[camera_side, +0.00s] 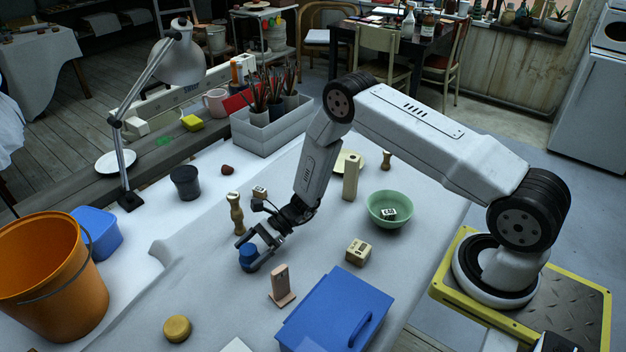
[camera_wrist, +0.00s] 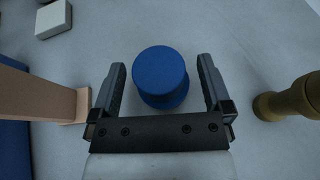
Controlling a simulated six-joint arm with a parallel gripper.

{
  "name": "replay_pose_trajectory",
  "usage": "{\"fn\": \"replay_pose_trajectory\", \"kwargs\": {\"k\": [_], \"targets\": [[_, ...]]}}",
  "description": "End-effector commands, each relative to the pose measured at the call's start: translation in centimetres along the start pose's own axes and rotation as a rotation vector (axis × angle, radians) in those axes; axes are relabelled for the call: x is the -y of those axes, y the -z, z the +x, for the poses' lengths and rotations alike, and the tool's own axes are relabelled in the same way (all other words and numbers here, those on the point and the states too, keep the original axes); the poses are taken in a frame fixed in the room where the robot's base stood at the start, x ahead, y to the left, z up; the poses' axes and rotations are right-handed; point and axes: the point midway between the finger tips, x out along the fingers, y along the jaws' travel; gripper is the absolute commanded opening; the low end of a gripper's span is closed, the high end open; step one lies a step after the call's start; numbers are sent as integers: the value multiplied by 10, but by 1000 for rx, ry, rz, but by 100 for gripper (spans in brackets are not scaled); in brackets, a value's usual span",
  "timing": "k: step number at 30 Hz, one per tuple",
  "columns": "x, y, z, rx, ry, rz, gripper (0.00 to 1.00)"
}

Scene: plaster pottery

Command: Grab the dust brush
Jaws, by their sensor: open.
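No bristles show clearly, so I cannot tell for sure which thing is the dust brush. A short blue cylinder (camera_side: 249,257) stands on the cloth-covered table, also in the wrist view (camera_wrist: 161,77). My gripper (camera_side: 247,248) is open, with its fingers on either side of the cylinder. In the wrist view my gripper (camera_wrist: 160,82) shows a gap beside each finger. A brown turned-wood piece (camera_side: 236,214), perhaps a brush handle, stands upright behind the gripper and at the right of the wrist view (camera_wrist: 289,99). A smaller turned piece (camera_side: 386,160) stands farther back.
A wooden stand (camera_side: 281,287) is close to the gripper, also at the left of the wrist view (camera_wrist: 40,95). A blue lidded box (camera_side: 325,315) is near the front. A green bowl (camera_side: 390,208), a small block (camera_side: 358,252) and an orange bucket (camera_side: 55,275) stand around.

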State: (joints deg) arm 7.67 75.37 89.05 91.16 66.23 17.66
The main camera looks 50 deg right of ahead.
Motion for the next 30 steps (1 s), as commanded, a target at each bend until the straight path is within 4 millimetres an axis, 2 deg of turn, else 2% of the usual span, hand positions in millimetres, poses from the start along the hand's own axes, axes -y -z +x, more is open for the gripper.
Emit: {"fn": "replay_pose_trajectory", "kwargs": {"k": [17,20,21,26,27,30], "targets": [[0,0,4,0,0,0,100],[0,0,4,0,0,0,71],[0,0,4,0,0,0,59],[0,0,4,0,0,0,8],[0,0,4,1,0,0,2],[0,0,4,1,0,0,2]]}}
